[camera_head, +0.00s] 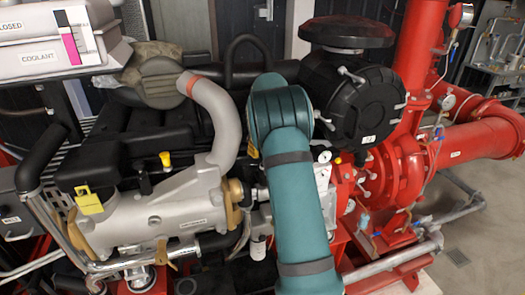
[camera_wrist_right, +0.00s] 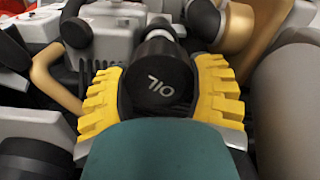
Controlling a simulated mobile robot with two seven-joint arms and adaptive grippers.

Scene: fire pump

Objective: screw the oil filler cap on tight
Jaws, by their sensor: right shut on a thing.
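The oil filler cap (camera_wrist_right: 163,92) is a round black cap in the middle of the right wrist view. Its white OIL lettering faces the camera, upside down. My right gripper (camera_wrist_right: 161,75) has its two yellow ribbed fingers on either side of the cap, shut on it. A narrower dark part shows behind the cap; I cannot tell how far the cap is seated. In the head view my teal right arm crosses the middle, and I cannot make out its gripper or the cap there. My left gripper is in neither view.
The grey engine block (camera_head: 155,215) with a curved grey pipe (camera_head: 215,115) lies left of my arm. A black round housing (camera_head: 360,105) and red pump pipework (camera_head: 400,165) stand to the right. A coolant box (camera_head: 40,60) is at top left. Floor (camera_head: 470,240) shows at far right.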

